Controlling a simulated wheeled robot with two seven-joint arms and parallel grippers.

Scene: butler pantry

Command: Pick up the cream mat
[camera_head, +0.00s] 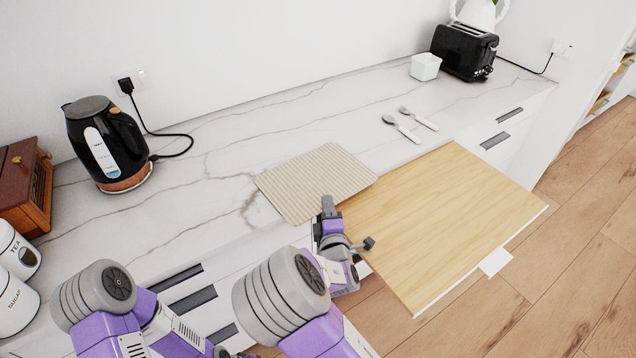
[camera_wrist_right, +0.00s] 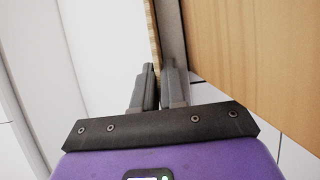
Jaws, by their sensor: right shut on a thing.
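The cream mat (camera_head: 312,182) is ribbed and roughly rectangular. In the head view it lies over the marble counter near its front edge, with its right corner by the wooden board. My right gripper (camera_head: 328,208) is at the mat's front edge. In the right wrist view the gripper (camera_wrist_right: 160,75) is shut with the mat's thin edge (camera_wrist_right: 152,35) between its fingertips. Whether the mat touches the counter all along cannot be told. My left arm shows at the lower left, but its gripper's fingers are not visible.
A pull-out wooden board (camera_head: 445,215) extends from the counter front, right of the mat. A black kettle (camera_head: 105,145) stands at the left. The marble counter (camera_head: 230,135) behind the mat is clear.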

